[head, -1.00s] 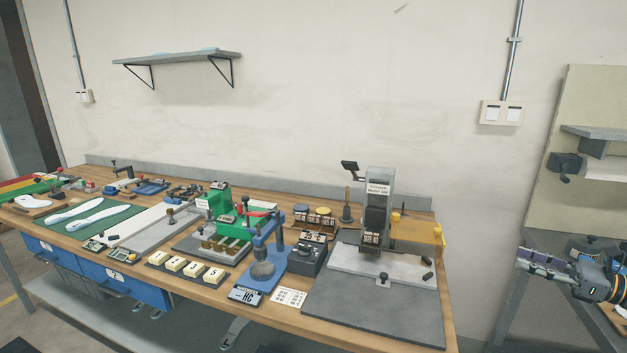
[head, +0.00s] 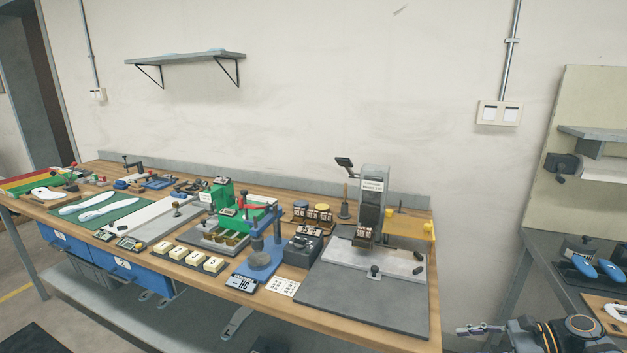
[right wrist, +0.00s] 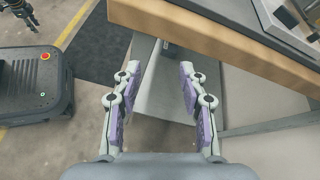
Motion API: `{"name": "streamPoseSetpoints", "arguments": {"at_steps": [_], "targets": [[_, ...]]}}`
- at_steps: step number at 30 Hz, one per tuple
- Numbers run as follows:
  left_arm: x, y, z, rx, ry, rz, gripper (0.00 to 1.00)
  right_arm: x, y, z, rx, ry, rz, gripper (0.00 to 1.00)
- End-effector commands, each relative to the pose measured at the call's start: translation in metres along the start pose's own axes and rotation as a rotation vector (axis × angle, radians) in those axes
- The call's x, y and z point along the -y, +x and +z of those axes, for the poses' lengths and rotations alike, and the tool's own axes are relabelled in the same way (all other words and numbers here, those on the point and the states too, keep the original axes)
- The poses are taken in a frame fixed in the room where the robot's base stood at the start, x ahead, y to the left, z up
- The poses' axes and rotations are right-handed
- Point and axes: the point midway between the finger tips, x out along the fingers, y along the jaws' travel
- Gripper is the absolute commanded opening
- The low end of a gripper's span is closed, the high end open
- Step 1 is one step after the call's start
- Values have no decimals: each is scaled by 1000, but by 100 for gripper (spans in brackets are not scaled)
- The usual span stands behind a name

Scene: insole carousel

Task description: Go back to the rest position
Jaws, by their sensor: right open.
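My right gripper (head: 480,330) is at the lower right of the head view, low in front of the gap between the workbench and the right-hand stand. In the right wrist view my right gripper (right wrist: 155,95) has its two purple-padded fingers apart with nothing between them. The floor and a grey surface show below it, and a wooden bench edge (right wrist: 215,40) lies ahead. A small dark gripper-like shape (right wrist: 18,14) is at the top left of that view. It may be my left gripper, but its jaws are too small to judge. The head view does not show my left gripper.
The long workbench (head: 365,303) carries several fixtures, a grey press (head: 372,200) and a blue stand (head: 262,262). A second stand (head: 545,245) at the right holds blue insole-shaped pieces (head: 598,268). Open floor (right wrist: 75,150) lies around my base.

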Motion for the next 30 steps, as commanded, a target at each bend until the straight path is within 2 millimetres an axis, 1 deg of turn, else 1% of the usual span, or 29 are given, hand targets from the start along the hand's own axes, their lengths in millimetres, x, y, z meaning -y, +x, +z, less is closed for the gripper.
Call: {"name": "streamPoseSetpoints", "arguments": {"at_steps": [1, 2, 3, 5, 6, 8, 9, 10, 12, 15, 20, 26, 30], "targets": [[-2, 0, 3, 5, -1, 2, 40, -27, 28, -9, -31, -75, 77, 42], [-3, 0, 4, 7, -1, 3, 40, -45, 45, -14, -57, -137, 129, 42], [-4, 0, 4, 7, -2, 4, 40, -72, 67, -22, -91, -232, 205, 42], [-4, 0, 4, 7, -2, 5, 40, -115, 100, -32, -138, -402, 325, 42], [-5, 0, 4, 6, -2, 5, 40, -145, 120, -38, -170, -536, 407, 42], [-5, 0, 3, 5, -2, 6, 40, -185, 144, -41, -214, -755, 519, 42], [-5, 0, 2, 4, -2, 6, 40, -205, 155, -42, -244, -892, 581, 42], [-5, 0, 2, 3, -3, 6, 40, -217, 160, -41, -267, -985, 620, 42], [-5, 0, 0, 1, -3, 6, 40, -234, 166, -36, -321, -1166, 688, 42], [-4, 0, -1, -1, -2, 5, 40, -246, 166, -28, -394, -1352, 756, 42], [-4, 0, -2, -2, -2, 4, 40, -251, 153, -12, -511, -1546, 837, 42], [-3, 0, -2, -3, -2, 4, 40, -250, 126, 7, -656, -1685, 929, 42], [-2, 0, -2, -3, -2, 3, 40, -248, 102, 20, -754, -1738, 994, 42]]}}
